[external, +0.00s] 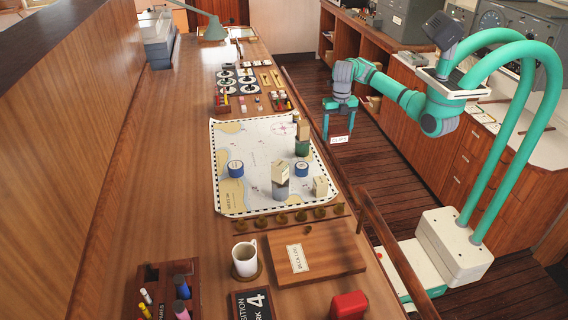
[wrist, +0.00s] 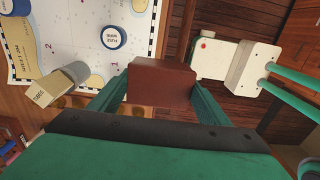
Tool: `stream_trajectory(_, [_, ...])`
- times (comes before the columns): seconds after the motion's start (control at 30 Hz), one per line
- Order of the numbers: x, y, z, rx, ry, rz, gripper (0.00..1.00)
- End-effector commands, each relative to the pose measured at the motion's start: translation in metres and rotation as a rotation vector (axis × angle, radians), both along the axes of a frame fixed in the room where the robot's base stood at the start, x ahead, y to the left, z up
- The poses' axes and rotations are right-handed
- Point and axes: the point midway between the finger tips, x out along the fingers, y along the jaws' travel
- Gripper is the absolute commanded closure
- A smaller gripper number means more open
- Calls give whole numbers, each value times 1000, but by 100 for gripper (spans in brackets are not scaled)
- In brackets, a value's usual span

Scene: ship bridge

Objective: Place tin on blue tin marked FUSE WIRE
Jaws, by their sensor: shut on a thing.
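My gripper (external: 340,118) is shut on a reddish-brown boxy tin with a white label (external: 340,139), held in the air right of the counter, beyond its rail. In the wrist view the tin (wrist: 162,82) sits between the two green fingers. The blue tin marked FUSE WIRE (wrist: 113,37) stands upright on the chart, left of the held tin and apart from it. In the external view two round blue tins stand on the chart, one at its left (external: 235,168) and one right of centre (external: 301,170); their lettering is too small to read there.
A grey cylinder with a cream block on it (external: 280,183) stands close to the right-hand blue tin. A wooden rail (external: 375,225) runs along the counter.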

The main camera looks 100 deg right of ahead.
Motion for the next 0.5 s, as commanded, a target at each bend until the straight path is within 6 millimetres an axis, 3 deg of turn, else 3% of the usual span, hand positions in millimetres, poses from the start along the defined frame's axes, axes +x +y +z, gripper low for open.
stream_trajectory(0.43, [83, -22, -38, -2, 1, -4, 58])
stream_trajectory(0.5, [92, -24, -51, -1, 4, -3, 58])
